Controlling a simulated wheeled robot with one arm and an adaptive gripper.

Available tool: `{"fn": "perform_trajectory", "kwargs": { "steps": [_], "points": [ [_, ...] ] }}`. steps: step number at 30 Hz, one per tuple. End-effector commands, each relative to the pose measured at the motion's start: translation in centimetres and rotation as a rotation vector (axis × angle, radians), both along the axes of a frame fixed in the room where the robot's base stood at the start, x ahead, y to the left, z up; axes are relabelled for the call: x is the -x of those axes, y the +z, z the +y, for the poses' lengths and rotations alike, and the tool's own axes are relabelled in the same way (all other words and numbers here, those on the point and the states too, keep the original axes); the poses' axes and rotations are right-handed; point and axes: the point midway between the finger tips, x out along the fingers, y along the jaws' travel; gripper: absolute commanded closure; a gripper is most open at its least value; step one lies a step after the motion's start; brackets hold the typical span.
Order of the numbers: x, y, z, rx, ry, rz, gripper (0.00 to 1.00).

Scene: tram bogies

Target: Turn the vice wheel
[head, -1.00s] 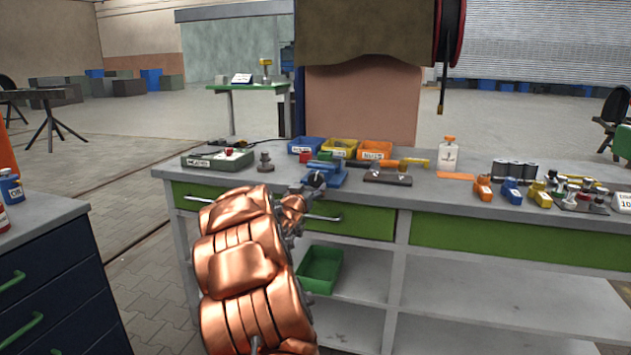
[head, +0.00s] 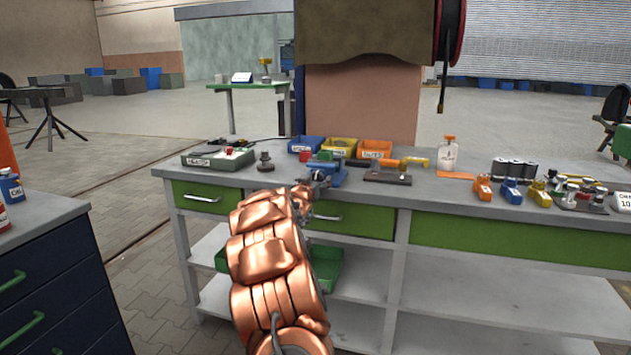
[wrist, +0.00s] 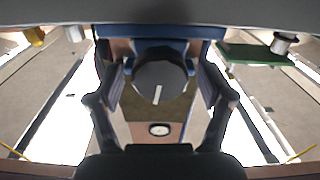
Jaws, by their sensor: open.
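The blue vice (head: 330,173) stands near the front edge of the grey workbench in the head view, just beyond the end of my arm. Its dark round wheel (wrist: 155,70) faces the wrist camera and carries a white line that points down. My gripper (wrist: 162,88) is open, with one finger on each side of the wheel. I cannot tell whether the fingers touch it. In the head view, my gripper (head: 309,185) is small and partly hidden by my arm, and the wheel is hard to make out.
Blue, yellow and orange bins (head: 340,148) stand behind the vice. A dark drawer cabinet (head: 60,270) stands at the left.

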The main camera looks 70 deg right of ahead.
Motion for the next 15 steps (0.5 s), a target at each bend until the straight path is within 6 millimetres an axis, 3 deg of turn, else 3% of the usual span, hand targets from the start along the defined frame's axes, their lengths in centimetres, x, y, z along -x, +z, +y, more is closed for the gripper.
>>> {"fn": "perform_trajectory", "kwargs": {
  "steps": [6,15],
  "points": [
    [-0.01,-0.03,0.01,0.0,0.0,0.0,0.22],
    [-0.02,-0.05,0.02,-0.001,0.0,0.0,0.54]
  ]
}}
